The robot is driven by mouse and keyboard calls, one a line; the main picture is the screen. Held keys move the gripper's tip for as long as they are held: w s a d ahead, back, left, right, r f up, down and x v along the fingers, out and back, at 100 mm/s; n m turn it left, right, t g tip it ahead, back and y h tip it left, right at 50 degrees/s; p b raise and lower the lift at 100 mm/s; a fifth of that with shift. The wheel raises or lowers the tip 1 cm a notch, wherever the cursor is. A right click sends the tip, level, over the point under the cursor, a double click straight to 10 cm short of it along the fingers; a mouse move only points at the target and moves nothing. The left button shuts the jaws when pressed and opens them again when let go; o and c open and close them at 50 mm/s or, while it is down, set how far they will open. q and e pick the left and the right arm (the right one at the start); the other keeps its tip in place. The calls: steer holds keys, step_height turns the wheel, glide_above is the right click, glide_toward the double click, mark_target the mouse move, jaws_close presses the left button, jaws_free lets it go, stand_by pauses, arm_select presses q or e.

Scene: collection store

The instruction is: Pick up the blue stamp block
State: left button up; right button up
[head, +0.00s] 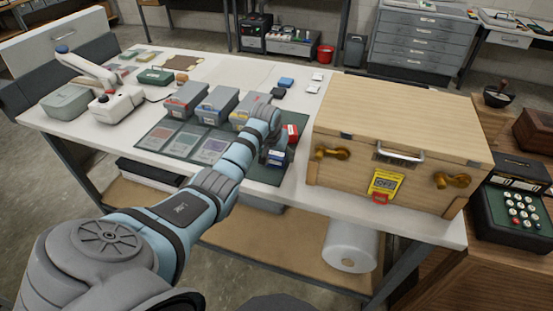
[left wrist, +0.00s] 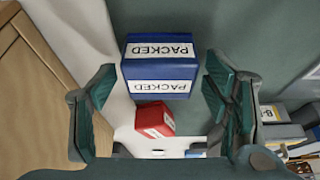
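The blue stamp block (left wrist: 160,66) carries white labels reading "PACKED" and lies near the right edge of the green mat. In the head view the blue stamp block (head: 277,157) shows beside my left gripper (head: 272,145), which partly hides it. In the left wrist view my left gripper (left wrist: 160,80) is open, with one finger on each side of the block's picture and visible gaps to it. I cannot tell the exact height above it. A red block (left wrist: 155,119) with a white label lies close by; it also shows in the head view (head: 292,132). My right gripper is out of view.
A large wooden case (head: 400,125) stands just right of the block. Grey bins (head: 186,100) with cards before them occupy the green mat (head: 160,131). A white stamping device (head: 115,103) stands at the left.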

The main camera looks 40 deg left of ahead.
mark_target(277, 153)
arm_select(q)
steer(key=c, duration=1)
steer(key=shift+r, duration=0.1)
step_height(277, 153, up, 20)
steer(key=shift+p, duration=0.85)
